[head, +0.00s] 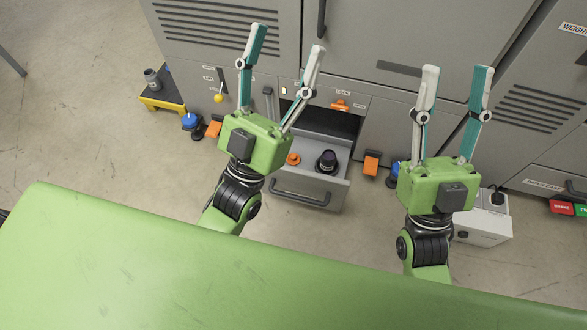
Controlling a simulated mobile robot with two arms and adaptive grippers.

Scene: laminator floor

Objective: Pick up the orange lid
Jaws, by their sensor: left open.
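A small round orange lid (293,158) lies inside the open grey drawer (311,204), at its left side. A dark jar (327,161) stands in the drawer to the right of the lid, apart from it. My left gripper (288,38) is open and empty, its fingers spread and pointing toward the cabinet. Its green body lies just left of the lid in the picture. My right gripper (457,70) is open and empty, to the right of the drawer in the picture. The far part of the drawer is in shadow.
Grey cabinets (375,40) stand behind the drawer. An orange fitting (340,104) is on the front above it. Orange pedals (371,163) and blue knobs (190,120) are near the floor. A grey box (485,222) stands right, a yellow-edged step (163,100) left.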

